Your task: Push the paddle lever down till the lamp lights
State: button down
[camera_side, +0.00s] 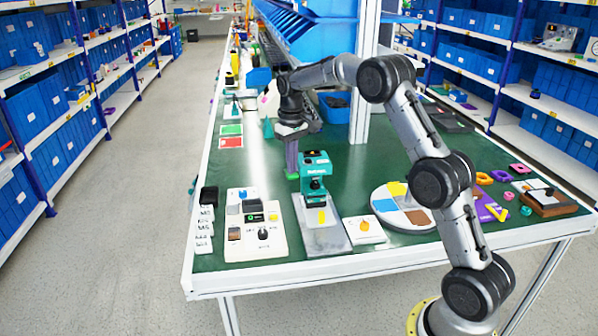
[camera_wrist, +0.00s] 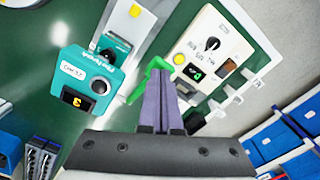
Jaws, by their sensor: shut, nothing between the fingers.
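A teal machine (camera_side: 315,165) stands on a grey base plate; it also shows in the wrist view (camera_wrist: 78,66) with a yellow digit on a dark display and a grey round dome, possibly the lamp, which looks unlit. A bright green bent piece (camera_wrist: 137,92), which looks like the paddle lever, sticks out beside the machine. My gripper (camera_side: 291,172) is just left of the machine in the side view, pointing down. In the wrist view its purple fingers (camera_wrist: 161,74) are shut and empty, their tips overlapping the green piece. I cannot tell whether they touch it.
A white control panel (camera_side: 237,247) with a knob and coloured buttons stands left of the machine. A small white box (camera_side: 352,236) with an orange knob and a round coloured disc (camera_side: 387,219) lie to the right. Green table (camera_side: 262,168) is bare behind the panel.

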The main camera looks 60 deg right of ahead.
jog(key=shift+f, duration=1.6)
jog(key=shift+r, duration=4.1)
